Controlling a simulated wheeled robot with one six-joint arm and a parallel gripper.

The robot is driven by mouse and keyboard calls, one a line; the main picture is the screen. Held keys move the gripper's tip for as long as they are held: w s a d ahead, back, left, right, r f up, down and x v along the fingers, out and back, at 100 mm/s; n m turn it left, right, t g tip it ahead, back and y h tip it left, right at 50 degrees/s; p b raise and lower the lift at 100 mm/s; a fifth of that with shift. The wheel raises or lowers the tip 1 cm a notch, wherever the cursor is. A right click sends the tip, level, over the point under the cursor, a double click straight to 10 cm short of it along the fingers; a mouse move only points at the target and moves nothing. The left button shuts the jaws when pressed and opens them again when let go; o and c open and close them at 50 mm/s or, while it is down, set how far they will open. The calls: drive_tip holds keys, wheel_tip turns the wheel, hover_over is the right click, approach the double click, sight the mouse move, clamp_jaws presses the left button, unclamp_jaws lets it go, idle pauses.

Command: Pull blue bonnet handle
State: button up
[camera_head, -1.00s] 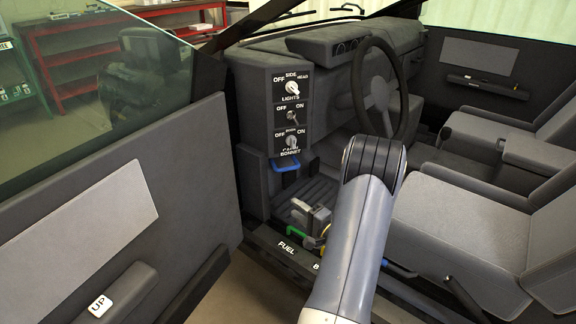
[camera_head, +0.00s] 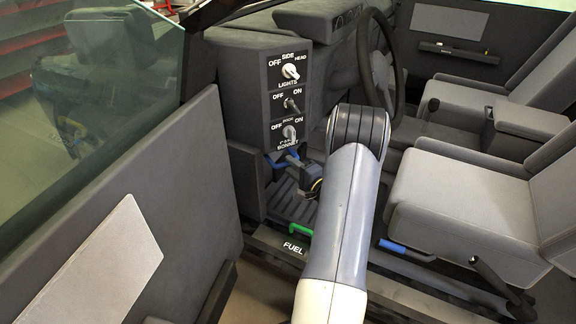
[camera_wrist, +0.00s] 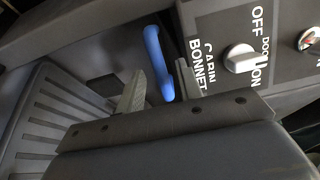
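The blue bonnet handle (camera_head: 281,160) is a small loop under the BONNET label at the bottom of the dash's switch panel. In the wrist view the blue handle (camera_wrist: 157,62) runs down between my two fingers, with its lower end near the fingertips. My gripper (camera_wrist: 161,86) is open around it, with a finger on each side. A gap shows on the handle's left; the right finger is close to it, and contact is unclear. In the head view my gripper (camera_head: 298,168) is at the handle, partly hidden by my arm.
The switch panel (camera_head: 289,99) with LIGHTS and other knobs is just above the handle. A green FUEL handle (camera_head: 301,230) is on the sill below. The open door (camera_head: 190,180) stands left; the steering wheel (camera_head: 364,75) and seats are right. A ribbed footwell floor lies beneath.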

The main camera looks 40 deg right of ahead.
drive_tip(key=shift+w, duration=1.45)
drive_tip(key=shift+c, duration=0.2)
clamp_jaws()
